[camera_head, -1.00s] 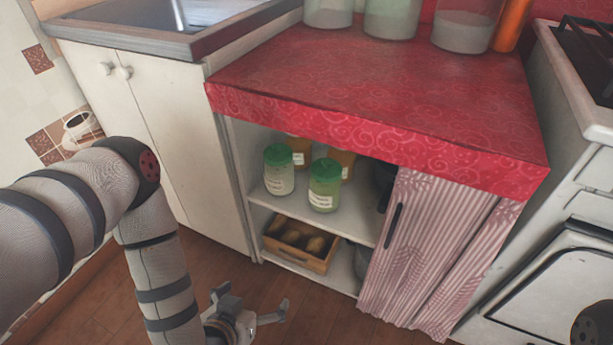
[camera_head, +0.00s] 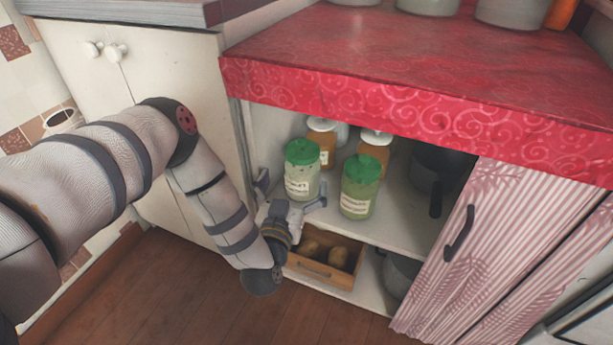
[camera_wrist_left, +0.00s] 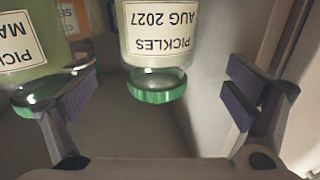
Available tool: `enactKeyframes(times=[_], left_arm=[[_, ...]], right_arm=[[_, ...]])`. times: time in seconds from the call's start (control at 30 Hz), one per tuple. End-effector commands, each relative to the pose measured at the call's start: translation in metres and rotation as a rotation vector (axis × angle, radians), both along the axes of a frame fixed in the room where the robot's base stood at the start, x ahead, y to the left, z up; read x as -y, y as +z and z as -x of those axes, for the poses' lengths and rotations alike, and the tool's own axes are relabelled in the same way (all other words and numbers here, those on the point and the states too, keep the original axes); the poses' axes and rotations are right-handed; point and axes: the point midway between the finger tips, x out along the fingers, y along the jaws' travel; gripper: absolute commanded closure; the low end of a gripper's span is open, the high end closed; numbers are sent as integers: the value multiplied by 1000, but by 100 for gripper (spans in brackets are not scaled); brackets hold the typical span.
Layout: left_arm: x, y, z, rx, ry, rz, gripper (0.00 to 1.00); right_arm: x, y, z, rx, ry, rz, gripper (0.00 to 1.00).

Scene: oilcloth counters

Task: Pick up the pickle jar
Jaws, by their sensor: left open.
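A green-lidded pickle jar (camera_head: 301,180) stands upright on the cabinet's upper shelf. In the left wrist view, which is upside down, this jar (camera_wrist_left: 158,50) is labelled PICKLES AUG 2027 and shows between the finger pads, beyond the fingertips. A second green-lidded jar (camera_head: 358,187) stands to its right. In the left wrist view this second jar (camera_wrist_left: 25,45) is partly behind one finger, its label cut off. My left gripper (camera_head: 290,194) is open and empty, at the shelf front before the first jar. My right gripper is not in view.
Two orange jars (camera_head: 321,138) stand behind the green-lidded ones. A dark pot (camera_head: 435,165) is right of them. A wooden crate (camera_head: 325,260) sits on the lower shelf. A striped curtain (camera_head: 500,250) closes the right side; the red counter (camera_head: 400,105) overhangs the shelf.

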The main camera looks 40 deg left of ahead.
Motion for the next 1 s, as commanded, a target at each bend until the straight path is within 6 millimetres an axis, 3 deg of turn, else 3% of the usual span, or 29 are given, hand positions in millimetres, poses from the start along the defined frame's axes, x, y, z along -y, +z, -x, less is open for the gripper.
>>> enactKeyframes(times=[0.37,0.63,1.0], left_arm=[[-22,-7,-56,-4,1,-1,3],[-24,-4,-62,-3,-1,1,3],[-24,-4,-61,-4,-2,2,85]], right_arm=[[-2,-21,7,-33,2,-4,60],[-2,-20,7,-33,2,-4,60],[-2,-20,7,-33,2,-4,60]])
